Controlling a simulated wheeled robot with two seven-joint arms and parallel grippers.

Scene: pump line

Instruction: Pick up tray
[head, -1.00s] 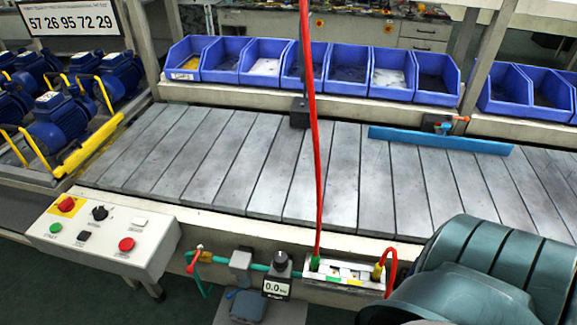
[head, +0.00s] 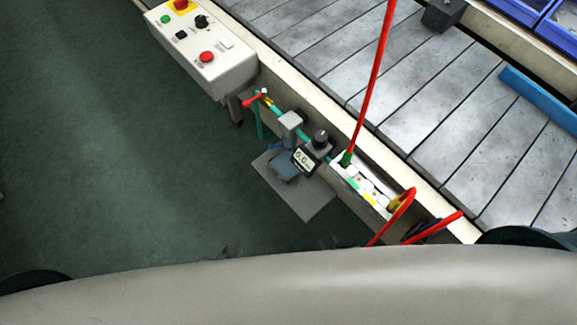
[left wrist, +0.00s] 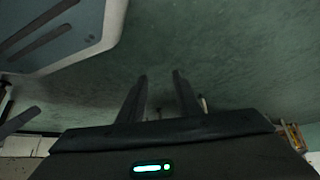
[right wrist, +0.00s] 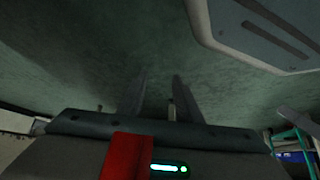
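I see no tray that I can make out for certain in any view now. My left gripper (left wrist: 160,76) shows in the left wrist view with its two fingers apart and nothing between them, over green floor. My right gripper (right wrist: 160,77) shows in the right wrist view, also with fingers apart and empty over the floor. Neither gripper shows in the head view. Parts of blue bins (head: 522,8) show at the head view's top right corner; their contents are cut off.
The grey slatted conveyor (head: 420,110) runs diagonally at the right, with a blue bar (head: 540,100) on it. A control box (head: 205,50) stands at its near side. A gauge (head: 305,158) and a white socket block (head: 362,183) with red hoses sit along the edge. The floor (head: 110,140) at left is clear.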

